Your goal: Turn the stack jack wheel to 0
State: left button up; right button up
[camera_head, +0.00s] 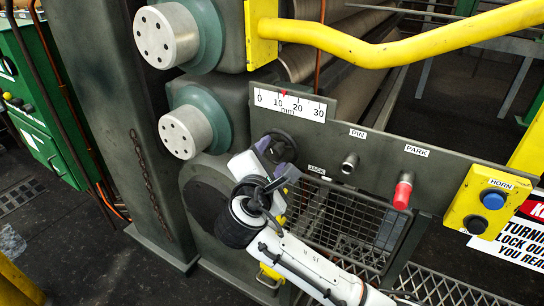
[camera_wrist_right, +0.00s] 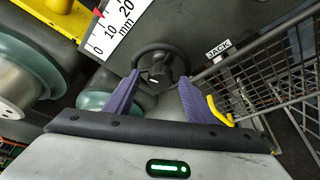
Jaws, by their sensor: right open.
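The jack wheel (camera_head: 285,141) is a small black handwheel on the grey panel, below the mm scale (camera_head: 290,105) and above the JACK label (camera_head: 316,170). The scale's red pointer (camera_head: 284,93) stands a little past 10. My right gripper (camera_head: 277,160) is at the wheel and partly hides it in the head view. In the right wrist view, the open purple fingers (camera_wrist_right: 161,77) point at the wheel (camera_wrist_right: 151,49), one tip at each side of its lower part. I cannot tell whether they touch the rim. My left gripper is not in view.
Right of the wheel are the PIN knob (camera_head: 350,162), the red PARK handle (camera_head: 403,192) and the yellow HORN box (camera_head: 489,200). A mesh guard (camera_head: 345,222) is below the panel. Metal roll ends (camera_head: 166,36) stick out at upper left. A yellow rail (camera_head: 400,50) crosses above.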

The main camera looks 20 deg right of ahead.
jog(key=c, duration=1.1)
jog(key=shift+o, duration=0.3)
jog(key=shift+f, duration=0.1)
jog(key=shift+f+m+t+b, duration=0.25)
jog(key=shift+m+t+b, duration=0.35)
jog(key=shift+m+b, duration=0.45)
jog(key=m+t+b, duration=0.1)
jog(key=m+b, duration=0.1)
jog(key=shift+f+b, duration=0.15)
jog(key=shift+b, duration=0.15)
jog(key=shift+m+t+b, duration=0.4)
jog(key=shift+m+b, duration=0.4)
jog(key=shift+m, duration=0.05)
jog(key=shift+r, duration=0.2)
jog(key=o, duration=1)
